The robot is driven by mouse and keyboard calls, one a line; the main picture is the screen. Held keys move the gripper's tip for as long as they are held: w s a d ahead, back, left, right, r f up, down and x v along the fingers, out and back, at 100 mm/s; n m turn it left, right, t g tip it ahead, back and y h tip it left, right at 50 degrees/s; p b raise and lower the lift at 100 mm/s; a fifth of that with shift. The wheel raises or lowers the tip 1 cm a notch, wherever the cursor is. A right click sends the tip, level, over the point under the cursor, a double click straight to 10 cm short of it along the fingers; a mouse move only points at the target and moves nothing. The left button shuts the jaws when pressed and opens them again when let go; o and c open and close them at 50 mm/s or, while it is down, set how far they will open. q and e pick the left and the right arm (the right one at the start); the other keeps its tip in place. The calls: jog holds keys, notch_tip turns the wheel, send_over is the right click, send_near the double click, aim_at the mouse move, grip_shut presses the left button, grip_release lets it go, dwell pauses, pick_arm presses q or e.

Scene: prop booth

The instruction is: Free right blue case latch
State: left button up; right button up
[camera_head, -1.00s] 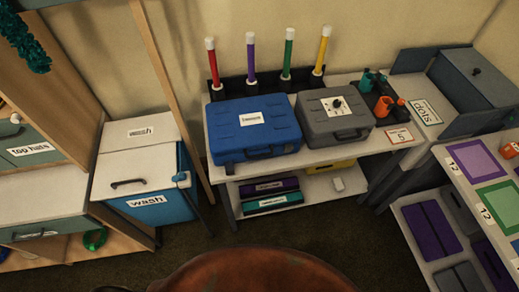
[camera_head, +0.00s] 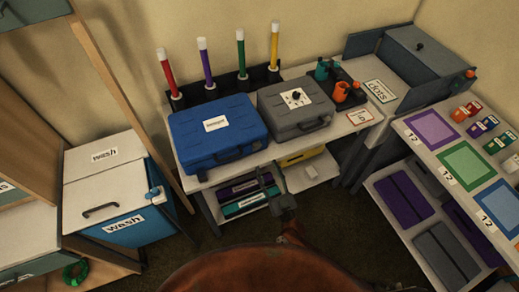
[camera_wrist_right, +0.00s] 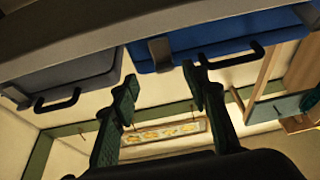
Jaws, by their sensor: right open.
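The blue case (camera_head: 218,130) lies closed on the table, with a white label on its lid and a dark handle on its front. Whether the latch is fastened is unclear. My right gripper (camera_head: 268,185) is in front of the table, below and in front of the case's right part. Its open, empty fingers (camera_wrist_right: 160,80) appear near the latch in the wrist view, apart from it. My left gripper is out of view.
A grey case (camera_head: 297,110) stands close to the right of the blue one. Coloured tubes stand behind both. The shelf below holds a purple and a teal box (camera_head: 245,203). A wash bin (camera_head: 120,190) is at left, and a game table (camera_head: 470,165) at right.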

jog(key=w+r, duration=0.1)
jog(key=w+a+r, duration=0.1)
jog(key=w, duration=0.1)
jog(key=w+a+r, duration=0.1)
jog(key=w+r, duration=0.1)
jog(key=shift+w+a+r, duration=0.1)
jog(key=shift+x, duration=0.85)
grip_shut()
